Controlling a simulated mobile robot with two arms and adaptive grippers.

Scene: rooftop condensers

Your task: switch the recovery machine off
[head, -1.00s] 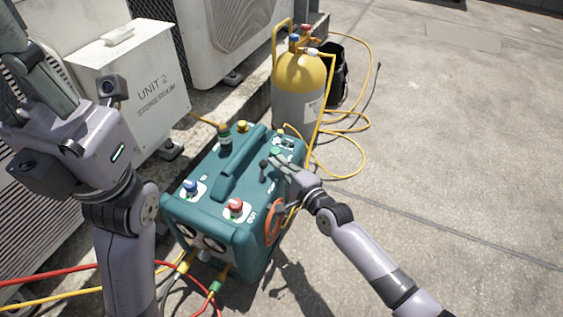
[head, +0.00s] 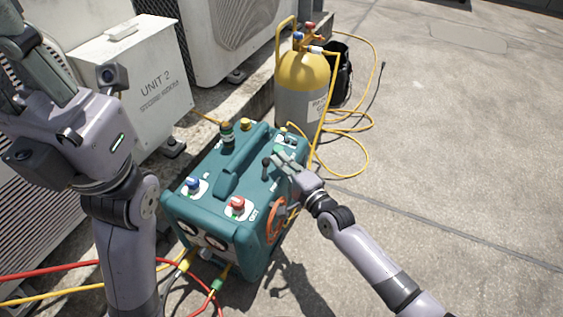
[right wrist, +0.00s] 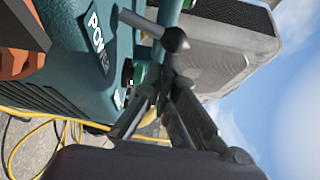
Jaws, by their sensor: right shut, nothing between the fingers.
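The recovery machine (head: 236,212) is a teal box with a carry handle, standing on the rooftop floor in the head view. On its top is a lever with a dark ball knob (head: 266,162). In the right wrist view the lever's knob (right wrist: 175,40) and metal stem stand beside a partly hidden label beginning "POW" (right wrist: 97,38), with a green part (right wrist: 139,73) close by. My right gripper (head: 279,158) is shut and empty, its fingertips just right of the lever; contact cannot be told. My left gripper (head: 42,68) is raised at the upper left, its fingers partly cut off.
Blue (head: 193,185) and red (head: 237,204) knobs sit on the machine's near top. A yellow-topped cylinder (head: 302,72) and black bucket (head: 340,75) stand behind it. Yellow hoses (head: 362,160) loop over the floor. The UNIT 2 box (head: 150,100) is left; open concrete lies right.

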